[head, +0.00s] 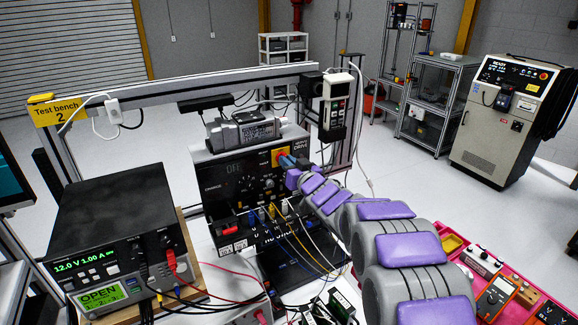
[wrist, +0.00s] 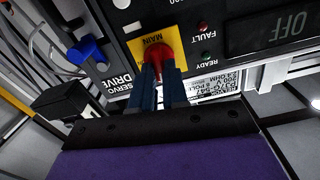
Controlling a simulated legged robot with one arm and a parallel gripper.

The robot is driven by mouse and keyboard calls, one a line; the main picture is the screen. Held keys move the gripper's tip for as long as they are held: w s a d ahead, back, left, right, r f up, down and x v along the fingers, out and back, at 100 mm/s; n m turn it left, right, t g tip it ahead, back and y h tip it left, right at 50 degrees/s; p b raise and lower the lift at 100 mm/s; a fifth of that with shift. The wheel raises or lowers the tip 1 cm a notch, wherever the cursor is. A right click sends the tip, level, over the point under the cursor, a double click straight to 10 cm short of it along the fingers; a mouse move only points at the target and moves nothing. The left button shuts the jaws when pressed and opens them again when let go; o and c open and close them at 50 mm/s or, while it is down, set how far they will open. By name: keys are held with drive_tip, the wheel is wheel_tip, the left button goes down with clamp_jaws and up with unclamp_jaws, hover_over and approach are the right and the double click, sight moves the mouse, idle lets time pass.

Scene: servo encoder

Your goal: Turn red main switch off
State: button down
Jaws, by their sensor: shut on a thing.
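The red main switch (wrist: 157,53) sits on a yellow plate marked MAIN (wrist: 143,45) on the servo drive's front panel. In the head view the yellow plate (head: 279,156) shows at the panel's upper right, and my gripper (head: 291,162) reaches it from the right. In the wrist view my gripper (wrist: 161,72) has its blue fingers closed on the red knob, one on each side. The fingers hide part of the knob, so its exact angle is hard to tell. The drive's display (wrist: 280,32) reads OFF, upside down in the wrist view.
A blue knob or plug (wrist: 87,50) juts out beside the switch in the wrist view. Below the panel, several cables (head: 275,215) plug into the drive (head: 215,185). A power supply (head: 110,235) stands at the left. A pendant (head: 337,105) hangs above my arm.

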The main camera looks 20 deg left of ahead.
drive_tip(key=shift+f+n, duration=0.4)
drive_tip(key=shift+n, duration=0.2)
drive_tip(key=shift+b, duration=0.3)
drive_tip(key=c, duration=1.5)
unclamp_jaws()
drive_tip(key=shift+o, duration=0.9)
drive_tip(key=shift+w+a+f, duration=0.1)
drive_tip(key=shift+w+a, duration=0.05)
drive_tip(key=shift+w, duration=0.1)
drive_tip(key=shift+o, duration=0.8)
drive_tip(key=shift+a, duration=0.1)
drive_tip(key=shift+s, duration=0.1)
drive_tip(key=shift+n, duration=0.3)
drive_tip(key=v, duration=1.7)
drive_tip(key=shift+s+r+b, duration=0.25)
drive_tip(key=shift+b, duration=0.05)
